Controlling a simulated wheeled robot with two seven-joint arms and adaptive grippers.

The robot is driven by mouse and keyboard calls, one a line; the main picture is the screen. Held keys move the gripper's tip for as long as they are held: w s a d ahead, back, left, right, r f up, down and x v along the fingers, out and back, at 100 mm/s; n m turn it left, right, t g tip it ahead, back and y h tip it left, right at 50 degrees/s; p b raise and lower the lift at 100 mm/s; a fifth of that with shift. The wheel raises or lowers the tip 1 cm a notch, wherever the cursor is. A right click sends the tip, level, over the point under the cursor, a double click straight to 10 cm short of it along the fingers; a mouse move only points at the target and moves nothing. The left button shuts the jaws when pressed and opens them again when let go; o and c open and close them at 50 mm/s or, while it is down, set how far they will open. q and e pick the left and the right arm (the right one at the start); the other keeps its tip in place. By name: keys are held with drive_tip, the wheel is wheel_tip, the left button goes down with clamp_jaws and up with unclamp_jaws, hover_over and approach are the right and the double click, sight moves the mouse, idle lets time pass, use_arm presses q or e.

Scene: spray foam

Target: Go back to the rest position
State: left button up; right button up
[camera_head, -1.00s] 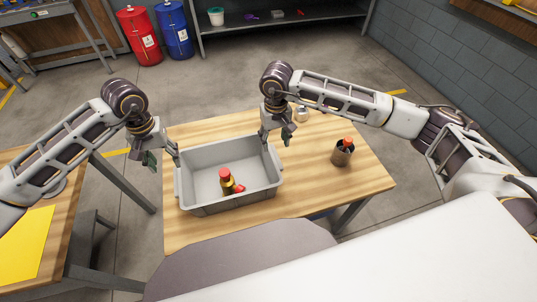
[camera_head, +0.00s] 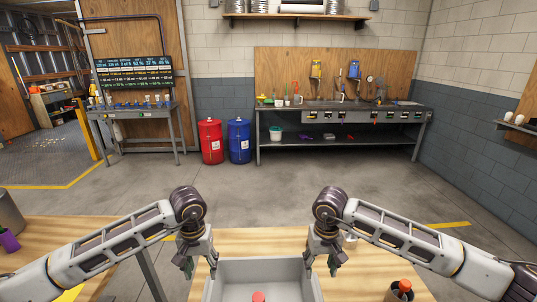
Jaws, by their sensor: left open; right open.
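My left gripper (camera_head: 198,262) is open and empty, at the left rim of the grey bin (camera_head: 262,268). My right gripper (camera_head: 322,262) is open and empty, at the bin's right rim. I cannot tell whether either touches the bin. The bin stands on a wooden table (camera_head: 262,240) and is cut off by the bottom edge of the view. The red top of an object (camera_head: 258,297) shows inside it; the rest of that object is out of view.
A brown container with an orange-red top (camera_head: 400,289) stands on the table at the right. Another wooden table (camera_head: 50,235) is at the left. Red (camera_head: 211,141) and blue (camera_head: 239,140) drums and a workbench (camera_head: 340,110) stand against the back wall. The floor between is clear.

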wheel_tip(320, 180, up, 9)
drive_tip(key=p, duration=0.8)
drive_tip(key=shift+p, duration=0.3)
drive_tip(key=shift+r+p, duration=0.45)
drive_tip(key=shift+r, duration=0.05)
